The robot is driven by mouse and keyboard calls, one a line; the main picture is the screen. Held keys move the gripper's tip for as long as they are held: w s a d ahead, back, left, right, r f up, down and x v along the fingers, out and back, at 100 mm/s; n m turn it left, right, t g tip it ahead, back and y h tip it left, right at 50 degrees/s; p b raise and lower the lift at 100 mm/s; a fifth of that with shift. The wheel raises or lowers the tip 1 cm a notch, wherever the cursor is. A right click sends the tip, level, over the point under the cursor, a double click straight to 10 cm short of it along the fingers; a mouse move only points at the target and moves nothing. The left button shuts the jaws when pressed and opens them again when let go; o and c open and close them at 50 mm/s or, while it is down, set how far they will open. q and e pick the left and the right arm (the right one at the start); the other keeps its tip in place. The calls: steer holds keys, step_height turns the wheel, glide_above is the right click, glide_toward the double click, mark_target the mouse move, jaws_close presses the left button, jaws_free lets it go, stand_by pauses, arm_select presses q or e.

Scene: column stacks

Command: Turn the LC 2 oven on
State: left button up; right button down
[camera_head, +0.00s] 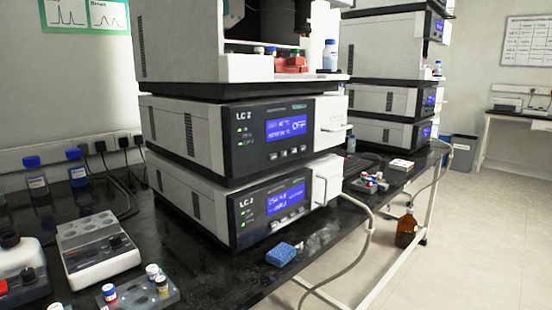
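The LC 2 oven (215,133) is the upper of two white boxes with dark front panels in the near stack. Its front panel is labelled LC 2, and its blue screen (286,128) shows a large "OFF" and a temperature line. Small green lights are at the left of the panel. A row of small buttons (284,154) sits below the screen. The lower box (262,205), also labelled LC 2, has a lit blue screen that seems to read 254 nm. Neither of my grippers is in view.
A dark bench (210,266) carries the stack. A blue sponge (281,254), a vial rack (139,296) and a grey-white bench device (96,251) lie in front and left. A tube (363,238) loops at right. A second stack (385,100) stands behind. An amber bottle (406,229) is lower right.

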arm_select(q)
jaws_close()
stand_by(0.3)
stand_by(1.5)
